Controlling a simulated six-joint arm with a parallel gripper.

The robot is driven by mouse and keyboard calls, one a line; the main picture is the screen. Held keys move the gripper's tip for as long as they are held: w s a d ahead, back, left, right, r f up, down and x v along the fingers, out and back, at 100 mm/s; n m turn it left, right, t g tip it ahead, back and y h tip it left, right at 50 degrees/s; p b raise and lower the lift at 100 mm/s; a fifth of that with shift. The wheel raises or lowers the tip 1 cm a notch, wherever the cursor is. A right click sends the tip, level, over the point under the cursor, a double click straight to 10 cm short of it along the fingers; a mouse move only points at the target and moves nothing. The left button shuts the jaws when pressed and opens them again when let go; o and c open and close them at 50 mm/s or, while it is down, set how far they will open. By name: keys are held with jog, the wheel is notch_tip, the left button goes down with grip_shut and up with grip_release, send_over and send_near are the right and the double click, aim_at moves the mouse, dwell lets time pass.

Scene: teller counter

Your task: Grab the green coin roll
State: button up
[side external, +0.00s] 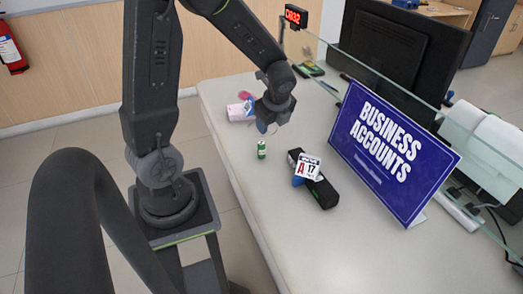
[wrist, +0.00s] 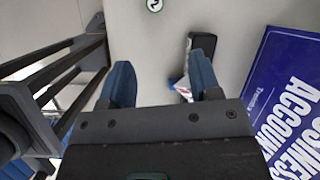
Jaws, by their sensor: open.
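The green coin roll (side external: 262,149) stands upright on the white counter, left of the black box.
A black box (side external: 325,194) with a white card (side external: 308,166) and a blue item (side external: 298,181) lies right of the roll. A blue Business Accounts sign (side external: 388,150) stands further right. A pink-and-white item (side external: 240,111) lies behind. The counter's front left is clear.

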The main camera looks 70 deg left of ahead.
aim_at(261, 149)
jog(key=a+f, duration=0.1)
jog(key=f, duration=0.2)
jog(key=a+f+m, duration=0.1)
jog(key=a+f, duration=0.1)
jog(key=f, duration=0.1)
jog(key=a+f+m, duration=0.1)
jog(key=a+f, duration=0.1)
jog(key=f, duration=0.2)
jog(key=shift+s+g, duration=0.1)
jog(key=shift+g, duration=0.2)
jog(key=shift+x, duration=3.2)
jog(key=shift+d, duration=0.1)
jog(key=shift+c, duration=0.2)
grip_shut()
